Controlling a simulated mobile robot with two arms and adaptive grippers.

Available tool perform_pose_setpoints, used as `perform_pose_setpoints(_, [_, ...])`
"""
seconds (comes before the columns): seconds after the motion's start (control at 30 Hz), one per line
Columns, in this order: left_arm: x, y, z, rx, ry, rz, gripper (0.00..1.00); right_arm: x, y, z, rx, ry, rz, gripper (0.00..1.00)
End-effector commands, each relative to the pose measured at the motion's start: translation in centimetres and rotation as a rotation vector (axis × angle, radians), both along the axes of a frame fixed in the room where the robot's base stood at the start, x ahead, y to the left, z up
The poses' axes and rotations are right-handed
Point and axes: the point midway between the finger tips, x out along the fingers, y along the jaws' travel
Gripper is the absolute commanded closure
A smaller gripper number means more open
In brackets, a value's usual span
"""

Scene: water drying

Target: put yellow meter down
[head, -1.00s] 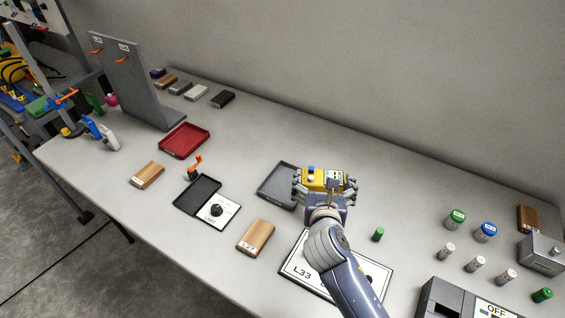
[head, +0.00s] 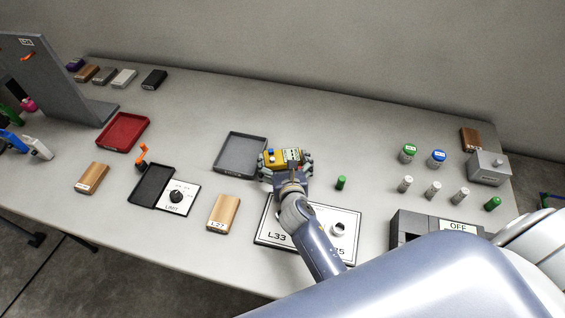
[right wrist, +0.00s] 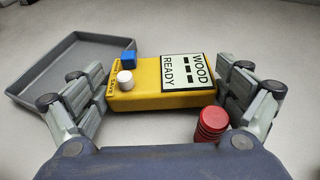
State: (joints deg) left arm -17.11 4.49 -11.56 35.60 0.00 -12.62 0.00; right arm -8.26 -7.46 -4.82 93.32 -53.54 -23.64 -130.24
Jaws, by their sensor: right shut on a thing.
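The yellow meter (head: 284,157) is in my right gripper (head: 287,168), at the right edge of the grey tray. In the right wrist view the meter (right wrist: 150,98) lies between the fingers of the gripper (right wrist: 170,95). Its label reads "WOOD READY", and it has a blue block, a white knob and a red ribbed part near its lower right. The grey tray (right wrist: 45,88) shows empty behind it to the left. I cannot tell whether the meter touches the table. My left gripper is not in view.
A board marked L33 (head: 268,233) lies under my right forearm. A green cylinder (head: 340,183) stands right of the gripper. Open table lies behind the gripper.

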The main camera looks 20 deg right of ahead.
Motion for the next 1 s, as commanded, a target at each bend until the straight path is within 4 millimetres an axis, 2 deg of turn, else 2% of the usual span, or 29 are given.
perform_pose_setpoints(0.13, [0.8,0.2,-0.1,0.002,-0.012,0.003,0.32,0.1,0.0,-0.3,0.0,-0.005,0.001,0.44])
perform_pose_setpoints(0.43, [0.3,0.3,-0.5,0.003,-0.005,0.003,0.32,0.1,0.0,-0.8,0.001,-0.004,0.001,0.44])
perform_pose_setpoints(0.47, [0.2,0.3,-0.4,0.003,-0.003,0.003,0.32,0.0,0.0,-0.7,0.001,-0.002,0.001,0.01])
perform_pose_setpoints(1.0, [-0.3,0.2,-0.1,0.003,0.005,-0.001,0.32,-0.4,0.1,-0.2,-0.001,-0.001,0.001,0.0])
